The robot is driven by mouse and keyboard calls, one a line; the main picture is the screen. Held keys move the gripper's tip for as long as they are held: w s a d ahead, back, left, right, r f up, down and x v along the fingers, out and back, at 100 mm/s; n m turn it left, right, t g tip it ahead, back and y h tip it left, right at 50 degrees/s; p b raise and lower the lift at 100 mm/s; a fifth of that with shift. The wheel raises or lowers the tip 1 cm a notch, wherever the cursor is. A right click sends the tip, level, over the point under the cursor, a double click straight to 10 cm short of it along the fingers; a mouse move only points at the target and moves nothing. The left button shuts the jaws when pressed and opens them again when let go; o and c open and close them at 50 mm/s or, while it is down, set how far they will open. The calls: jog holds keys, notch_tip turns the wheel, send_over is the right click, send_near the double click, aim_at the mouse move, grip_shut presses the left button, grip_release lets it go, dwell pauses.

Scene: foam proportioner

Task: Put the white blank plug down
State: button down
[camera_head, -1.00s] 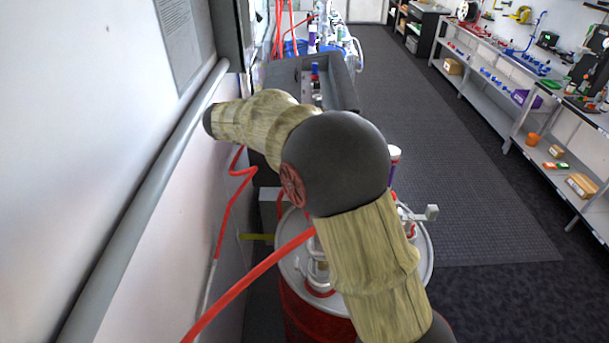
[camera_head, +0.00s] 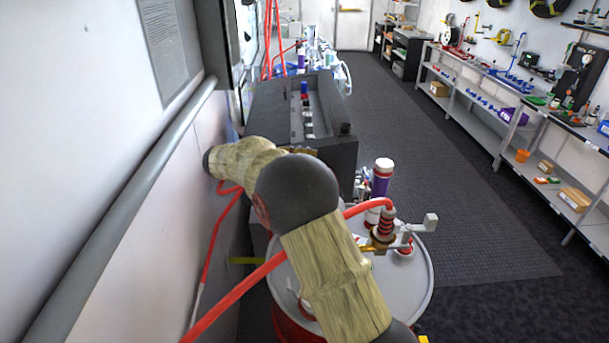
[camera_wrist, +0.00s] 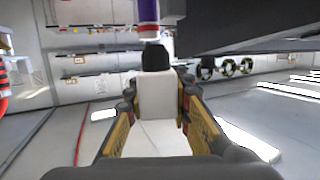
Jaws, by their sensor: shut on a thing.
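The white blank plug (camera_wrist: 157,97) is between the fingers of my gripper (camera_wrist: 158,108) in the wrist view. It has a pale, block-like white body with a dark cap-like piece (camera_wrist: 156,58) at its far end; I cannot tell if that piece belongs to it. The two yellow-and-black fingers are shut on the plug from both sides. In the head view my arm covers most of the gripper, and I cannot make out the plug there.
A dark grey open trough (camera_head: 262,115) stands beyond my arm. A drum (camera_head: 420,265) with red hose, a brass fitting (camera_head: 382,232) and a purple cylinder (camera_head: 381,180) stands in front. Shelving (camera_head: 480,100) lines the right. The grey floor mat (camera_head: 440,190) is clear. A white wall is close at left.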

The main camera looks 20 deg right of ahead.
jog(key=w+f, duration=0.2)
jog(key=w+d+f, duration=0.1)
jog(key=w, duration=0.1)
jog(key=w+f, duration=0.2)
jog(key=shift+d+f+b, duration=0.25)
jog(key=shift+f+b, duration=0.05)
jog(key=shift+f, duration=0.05)
jog(key=shift+w+d+f, duration=0.15)
jog(key=shift+w+f, duration=0.25)
jog(key=shift+f, duration=0.15)
jog(key=shift+f+b, duration=0.3)
jog(key=shift+f, duration=1.2)
jog(key=shift+f, duration=0.25)
jog(key=c, duration=1.6)
grip_release()
jog(key=shift+f, duration=0.1)
